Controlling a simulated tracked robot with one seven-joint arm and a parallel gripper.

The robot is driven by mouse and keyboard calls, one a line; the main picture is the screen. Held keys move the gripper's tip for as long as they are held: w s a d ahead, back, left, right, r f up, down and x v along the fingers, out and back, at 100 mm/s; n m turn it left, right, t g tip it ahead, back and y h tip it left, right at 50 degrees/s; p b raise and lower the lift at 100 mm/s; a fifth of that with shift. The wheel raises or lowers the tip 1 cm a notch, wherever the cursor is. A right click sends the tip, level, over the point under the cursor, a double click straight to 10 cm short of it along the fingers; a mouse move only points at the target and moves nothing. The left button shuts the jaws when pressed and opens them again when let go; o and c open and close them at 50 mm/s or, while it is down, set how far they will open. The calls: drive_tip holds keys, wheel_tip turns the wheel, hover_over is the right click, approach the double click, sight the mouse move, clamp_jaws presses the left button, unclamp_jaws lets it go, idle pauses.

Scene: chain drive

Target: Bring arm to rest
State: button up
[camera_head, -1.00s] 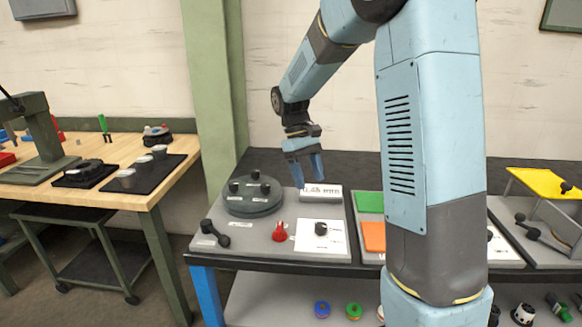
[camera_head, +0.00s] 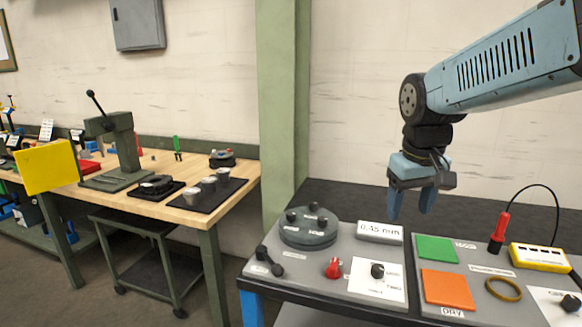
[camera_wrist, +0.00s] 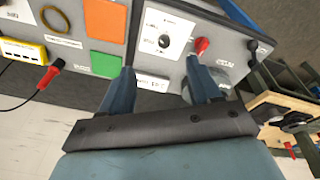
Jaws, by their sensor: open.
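My gripper (camera_head: 411,203) is open and empty. It hangs with its blue fingers pointing down, above the back part of the grey bench panels in the head view. The wrist view also shows both fingers (camera_wrist: 162,92) apart, with nothing between them. My arm reaches in from the upper right of the head view. Below and left of the fingers is a white display reading 0.45 mm (camera_head: 380,233).
The grey panel carries a round dark turntable (camera_head: 308,238), a red knob (camera_head: 334,268), a black lever (camera_head: 269,262), and green (camera_head: 437,249) and orange (camera_head: 447,289) pads. A yellow box (camera_head: 539,257) with a red probe (camera_head: 499,233) stands right. A wooden bench (camera_head: 243,172) is at left.

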drive_tip(key=s+m+t, duration=0.1)
drive_tip(key=s+t, duration=0.2)
drive_tip(key=s, duration=0.5)
drive_tip(key=shift+s+d+r+m+y, duration=0.25)
drive_tip(key=shift+d+r+m+y, duration=0.05)
drive_tip(key=shift+d+r+m, duration=0.1)
drive_tip(key=shift+c, duration=0.4)
idle(0.4)
